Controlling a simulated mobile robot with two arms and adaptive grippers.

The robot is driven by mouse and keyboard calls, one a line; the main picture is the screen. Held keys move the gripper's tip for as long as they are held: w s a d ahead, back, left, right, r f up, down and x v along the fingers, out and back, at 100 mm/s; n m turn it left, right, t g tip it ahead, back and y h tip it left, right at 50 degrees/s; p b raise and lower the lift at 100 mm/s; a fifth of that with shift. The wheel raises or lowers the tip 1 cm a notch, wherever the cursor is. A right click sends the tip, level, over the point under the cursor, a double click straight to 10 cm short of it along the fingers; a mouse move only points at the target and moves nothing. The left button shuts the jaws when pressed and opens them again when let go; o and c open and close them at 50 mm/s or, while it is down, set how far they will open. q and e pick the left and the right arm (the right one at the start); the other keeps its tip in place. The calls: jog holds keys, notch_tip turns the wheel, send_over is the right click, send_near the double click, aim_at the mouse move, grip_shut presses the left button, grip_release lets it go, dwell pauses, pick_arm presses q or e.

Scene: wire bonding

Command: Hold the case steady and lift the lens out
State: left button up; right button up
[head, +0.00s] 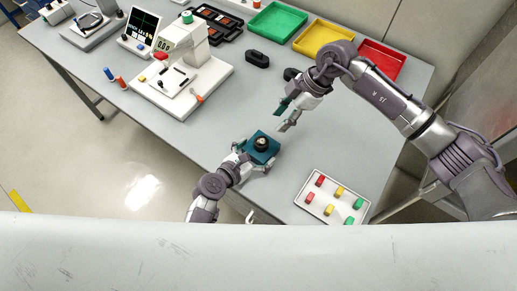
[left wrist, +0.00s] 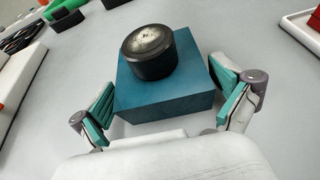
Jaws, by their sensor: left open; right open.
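The case is a blue-teal block (head: 266,156) on the grey table in the head view; it also fills the middle of the left wrist view (left wrist: 165,95). The lens, a short black cylinder with a pale glassy top (head: 261,143), sits upright on top of the case and shows large in the left wrist view (left wrist: 148,52). My left gripper (head: 257,161) is open, with its teal-padded fingers (left wrist: 168,112) on either side of the case; gaps show beside it. My right gripper (head: 282,117) is open and empty, above and to the right of the lens, apart from it.
A white tray with coloured blocks (head: 312,207) lies at the lower right. A white bonding machine (head: 190,90) stands at the left back. Green, yellow and red trays (head: 277,22) line the back edge. A black object (head: 257,59) lies behind. Table around the case is clear.

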pick_arm(q)
jog(key=shift+w+d+f, duration=0.2)
jog(key=shift+w+d, duration=0.05)
jog(key=shift+w, duration=0.05)
jog(key=c, duration=0.8)
jog(key=shift+c, duration=0.8)
pick_arm(e)
jog(key=shift+o, duration=2)
jog(key=shift+s+a, duration=0.1)
jog(key=shift+a, duration=0.2)
jog(key=shift+o, duration=1.2)
jog(key=a+h, duration=0.3)
jog(key=s+a+h, duration=0.1)
jog(key=a, duration=0.1)
jog(key=shift+r+n+t+h, duration=0.35)
jog(key=shift+n+t+h, duration=0.05)
pick_arm(q)
jog(key=shift+a, duration=0.15)
jog(key=shift+d, duration=0.2)
pick_arm(e)
send_over(260, 141)
jog(key=shift+h, duration=0.4)
notch_tip(260, 141, down, 5)
jog(key=shift+s+f, duration=0.15)
jog(key=shift+f, duration=3.2)
